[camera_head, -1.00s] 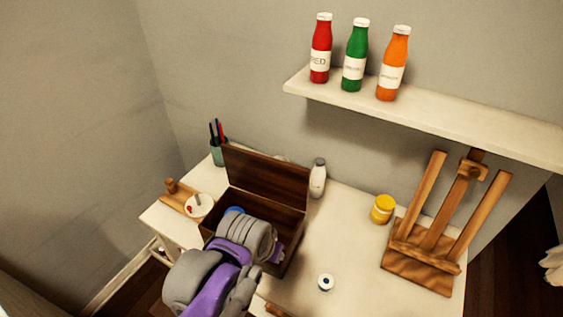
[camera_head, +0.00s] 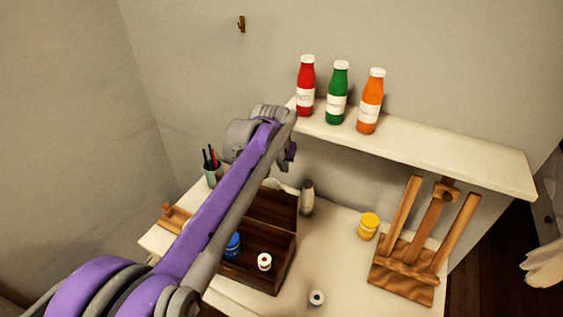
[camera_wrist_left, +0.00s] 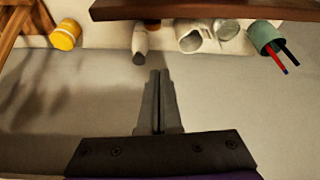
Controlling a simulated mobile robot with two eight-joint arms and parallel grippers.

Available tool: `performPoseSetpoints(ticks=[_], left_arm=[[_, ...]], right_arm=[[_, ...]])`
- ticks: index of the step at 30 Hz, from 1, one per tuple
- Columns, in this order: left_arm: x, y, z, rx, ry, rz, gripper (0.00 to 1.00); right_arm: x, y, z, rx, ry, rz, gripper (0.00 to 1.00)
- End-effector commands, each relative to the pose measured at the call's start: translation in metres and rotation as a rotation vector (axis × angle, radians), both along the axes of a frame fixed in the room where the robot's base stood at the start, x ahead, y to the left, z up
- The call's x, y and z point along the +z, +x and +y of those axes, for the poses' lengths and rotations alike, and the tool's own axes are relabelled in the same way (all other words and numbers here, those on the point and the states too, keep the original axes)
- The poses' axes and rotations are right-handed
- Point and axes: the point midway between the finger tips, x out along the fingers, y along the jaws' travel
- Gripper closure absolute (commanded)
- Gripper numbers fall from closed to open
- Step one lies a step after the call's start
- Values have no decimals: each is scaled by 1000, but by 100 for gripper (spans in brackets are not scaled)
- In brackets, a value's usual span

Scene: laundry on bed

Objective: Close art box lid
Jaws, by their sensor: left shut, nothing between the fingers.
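The art box (camera_head: 284,262) is a dark brown wooden box on the white table. Its lid (camera_head: 275,208) stands open, raised at the back, and my left arm hides its left part. A blue jar (camera_head: 232,247) and a small white jar (camera_head: 265,261) are in the box. My left gripper (camera_head: 289,156) is raised above and behind the lid, near the wall and the shelf's left end. In the left wrist view, its two fingers (camera_wrist_left: 160,73) are together with nothing between them. The lid's brown edge (camera_wrist_left: 205,10) crosses the top of that view, apart from the fingertips.
A grey-white bottle (camera_head: 307,198) stands behind the box, beside a pen cup (camera_head: 212,171) further left. A shelf (camera_head: 430,150) holds red, green and orange bottles close to my gripper. A yellow jar (camera_head: 368,226) and a wooden easel (camera_head: 415,262) stand at right.

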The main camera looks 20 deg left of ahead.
Motion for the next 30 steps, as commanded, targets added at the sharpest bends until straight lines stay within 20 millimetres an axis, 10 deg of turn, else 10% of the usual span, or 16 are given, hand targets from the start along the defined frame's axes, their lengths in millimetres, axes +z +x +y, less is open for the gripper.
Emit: performPoseSetpoints(ticks=[6,15,30], left_arm=[[-43,19,1,0,0,0,100],[-43,-18,-2,-1,0,-1,100],[-44,-22,-3,-1,0,-4,100]], right_arm=[[-2,0,0,0,0,1,36],[3,1,0,0,0,-2,36],[3,1,0,0,0,-2,36]])
